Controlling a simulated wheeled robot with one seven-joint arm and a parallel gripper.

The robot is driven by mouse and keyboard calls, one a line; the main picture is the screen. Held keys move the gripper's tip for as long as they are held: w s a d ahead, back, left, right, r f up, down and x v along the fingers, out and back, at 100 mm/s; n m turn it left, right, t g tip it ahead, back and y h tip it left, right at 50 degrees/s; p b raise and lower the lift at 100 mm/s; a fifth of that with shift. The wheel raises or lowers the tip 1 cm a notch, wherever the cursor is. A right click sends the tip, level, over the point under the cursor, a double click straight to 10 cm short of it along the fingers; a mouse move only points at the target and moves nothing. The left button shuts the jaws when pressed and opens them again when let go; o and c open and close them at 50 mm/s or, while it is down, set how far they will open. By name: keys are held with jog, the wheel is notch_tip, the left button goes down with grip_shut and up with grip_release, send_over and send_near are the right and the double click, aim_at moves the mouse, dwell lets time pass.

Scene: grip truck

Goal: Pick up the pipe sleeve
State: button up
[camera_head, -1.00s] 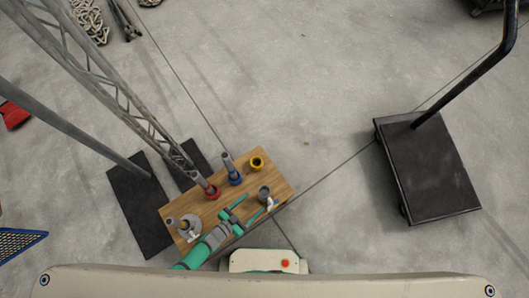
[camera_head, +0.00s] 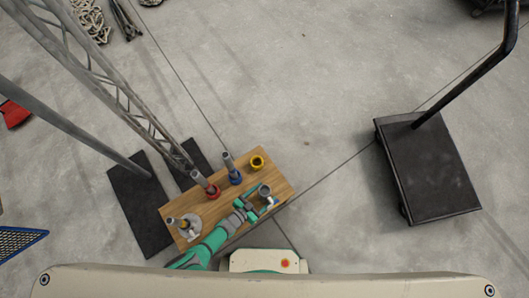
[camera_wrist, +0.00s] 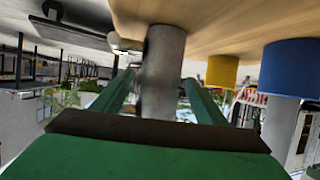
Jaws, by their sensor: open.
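The grey pipe sleeve (camera_head: 264,189) stands upright near the right end of the wooden table in the head view. My gripper (camera_head: 256,202) is at the sleeve, low over the table. In the wrist view, which shows the table upside down, the sleeve (camera_wrist: 163,60) is a plain grey cylinder between my two green fingers (camera_wrist: 160,85). The fingers are open, one on each side of it. I cannot tell whether either touches it. The sleeve's far end is at the table surface, and its near end is partly hidden by my gripper.
The table (camera_head: 225,205) also holds a yellow ring (camera_head: 256,163), a blue-collared pipe (camera_head: 234,174), a red-collared pipe (camera_head: 211,190) and a grey flanged part (camera_head: 187,228). A small white piece (camera_head: 273,203) is beside the sleeve. A black cart (camera_head: 430,170) stands apart at right.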

jog(key=c, duration=1.6)
jog(key=shift+w+r, duration=0.1)
jog(key=shift+r, duration=0.05)
